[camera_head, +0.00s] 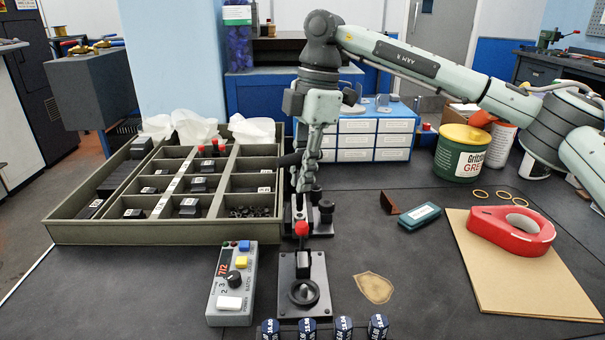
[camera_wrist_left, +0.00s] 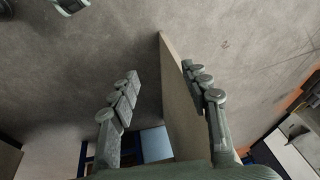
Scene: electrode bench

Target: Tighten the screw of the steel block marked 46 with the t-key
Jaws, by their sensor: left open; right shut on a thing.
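My right gripper (camera_head: 302,188) points down over the bench, right of the compartment tray. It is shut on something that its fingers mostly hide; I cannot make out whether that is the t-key. A red knob (camera_head: 301,229) shows just below its fingers, above a dark fixture (camera_head: 287,298) with a round ring on its base. Several dark steel blocks (camera_head: 190,205) with pale labels lie in the tray; I cannot read which one is marked 46. My left gripper (camera_wrist_left: 163,88) is open in the left wrist view, with a pale panel edge (camera_wrist_left: 178,100) appearing between its fingers.
The divided tray (camera_head: 150,233) fills the left of the bench. A grey control box (camera_head: 232,285) stands beside the fixture, and several dark cylinders (camera_head: 307,328) line the front edge.

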